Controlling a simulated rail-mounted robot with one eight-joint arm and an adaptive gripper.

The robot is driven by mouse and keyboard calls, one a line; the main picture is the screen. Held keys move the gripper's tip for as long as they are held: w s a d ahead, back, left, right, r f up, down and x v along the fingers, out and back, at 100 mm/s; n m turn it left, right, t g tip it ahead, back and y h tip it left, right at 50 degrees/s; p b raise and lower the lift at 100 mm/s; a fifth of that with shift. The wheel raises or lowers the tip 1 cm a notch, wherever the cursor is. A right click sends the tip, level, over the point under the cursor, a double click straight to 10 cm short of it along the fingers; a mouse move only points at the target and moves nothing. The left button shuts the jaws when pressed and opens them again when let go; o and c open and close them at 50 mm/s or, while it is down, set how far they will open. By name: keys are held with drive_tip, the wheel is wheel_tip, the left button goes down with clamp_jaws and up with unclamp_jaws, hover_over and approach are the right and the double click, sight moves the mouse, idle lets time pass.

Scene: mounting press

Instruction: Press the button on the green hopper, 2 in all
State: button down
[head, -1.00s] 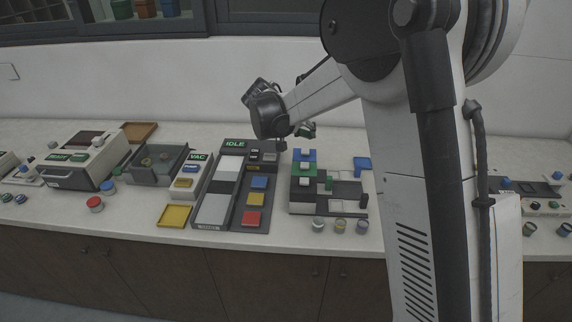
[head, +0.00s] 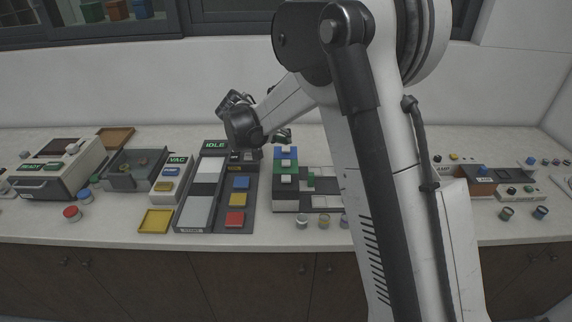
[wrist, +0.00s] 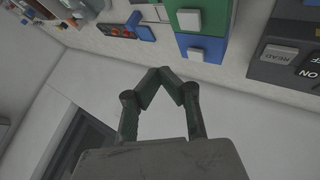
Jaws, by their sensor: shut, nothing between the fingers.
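The green hopper (head: 279,168) is a small block with a white button, in the hopper stack at the middle of the bench. A blue hopper (head: 278,155) adjoins it. My gripper (head: 282,136) is over the far end of the stack in the head view. In the wrist view its dark green fingertips (wrist: 161,72) are together and empty, below and left of the green hopper's button. I see no contact with the button.
Small cups (head: 302,222) stand in front. The yellow tray (head: 156,221) lies further left. The wall is close behind.

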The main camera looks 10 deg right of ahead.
sight(285, 162)
wheel_tip(285, 162, down, 5)
drive_tip(key=shift+r+b, duration=0.1)
drive_tip(key=shift+b, duration=1)
drive_tip(key=shift+f+b, duration=0.35)
drive_tip(key=shift+f, duration=0.1)
drive_tip(key=shift+f, duration=0.1)
drive_tip(key=shift+f+b, duration=0.35)
drive_tip(key=shift+b, duration=0.2)
drive_tip(key=shift+f+b, duration=0.45)
idle(0.7)
drive_tip(key=shift+r, duration=0.15)
drive_tip(key=shift+r+p, duration=0.35)
drive_tip(key=shift+r, duration=0.4)
drive_tip(key=shift+r, duration=0.15)
